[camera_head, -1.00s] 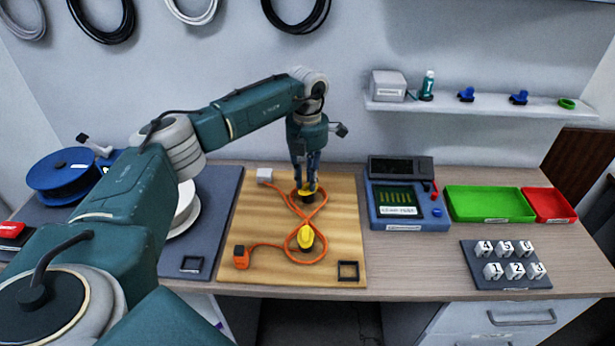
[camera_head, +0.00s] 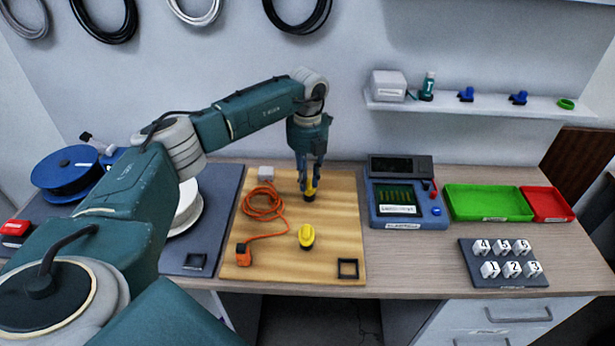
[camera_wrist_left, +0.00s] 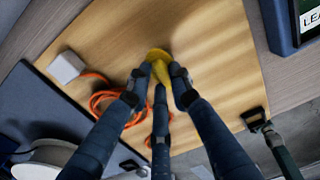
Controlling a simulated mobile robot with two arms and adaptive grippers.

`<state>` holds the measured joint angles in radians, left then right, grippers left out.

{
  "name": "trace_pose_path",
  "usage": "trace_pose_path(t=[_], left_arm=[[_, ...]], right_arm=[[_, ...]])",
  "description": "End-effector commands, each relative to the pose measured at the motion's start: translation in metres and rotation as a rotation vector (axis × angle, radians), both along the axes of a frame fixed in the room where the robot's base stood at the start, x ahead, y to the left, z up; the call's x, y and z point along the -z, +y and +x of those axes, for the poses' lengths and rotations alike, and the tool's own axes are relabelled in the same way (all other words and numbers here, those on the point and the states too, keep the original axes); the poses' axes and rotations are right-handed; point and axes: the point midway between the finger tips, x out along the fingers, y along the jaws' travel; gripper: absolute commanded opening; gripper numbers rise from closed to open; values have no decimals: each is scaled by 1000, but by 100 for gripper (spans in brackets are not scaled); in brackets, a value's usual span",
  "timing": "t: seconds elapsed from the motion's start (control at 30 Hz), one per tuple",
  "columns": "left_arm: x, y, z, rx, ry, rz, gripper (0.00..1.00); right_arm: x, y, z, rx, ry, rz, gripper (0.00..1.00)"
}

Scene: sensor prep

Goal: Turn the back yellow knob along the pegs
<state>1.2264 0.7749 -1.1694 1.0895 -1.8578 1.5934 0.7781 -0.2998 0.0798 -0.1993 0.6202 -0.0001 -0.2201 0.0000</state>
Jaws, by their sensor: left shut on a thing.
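The back yellow knob (camera_head: 311,187) stands on a dark peg on the wooden board (camera_head: 338,222). My left gripper (camera_head: 311,181) points down and is shut on this knob. In the head view, the knob looks narrow, and the fingers hide part of it. In the left wrist view, the fingers close around the knob (camera_wrist_left: 158,58). The front yellow knob (camera_head: 306,236) stands free, nearer the board's front edge.
An orange cable (camera_head: 262,203) lies coiled on the board's left side, between a white box (camera_head: 265,173) and an orange block (camera_head: 243,254). A black square frame (camera_head: 347,268) is at the front right. A blue tester (camera_head: 407,217) stands right of the board.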

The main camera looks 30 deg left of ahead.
Motion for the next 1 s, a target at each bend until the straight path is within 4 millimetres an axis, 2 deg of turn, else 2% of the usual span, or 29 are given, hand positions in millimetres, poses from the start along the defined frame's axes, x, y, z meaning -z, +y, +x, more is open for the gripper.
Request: trace_pose_path(t=[0.63,0.67,0.73,1.0], left_arm=[[-3,1,2,-53,-8,0,0],[-3,1,2,-53,-8,0,24],[-3,1,2,-52,-7,0,38],[-1,0,1,-50,-4,0,40]], right_arm=[[-1,2,0,0,0,2,40],[-1,2,0,0,0,2,40],[-1,2,0,0,0,2,40],[-1,0,0,-1,0,0,40]])
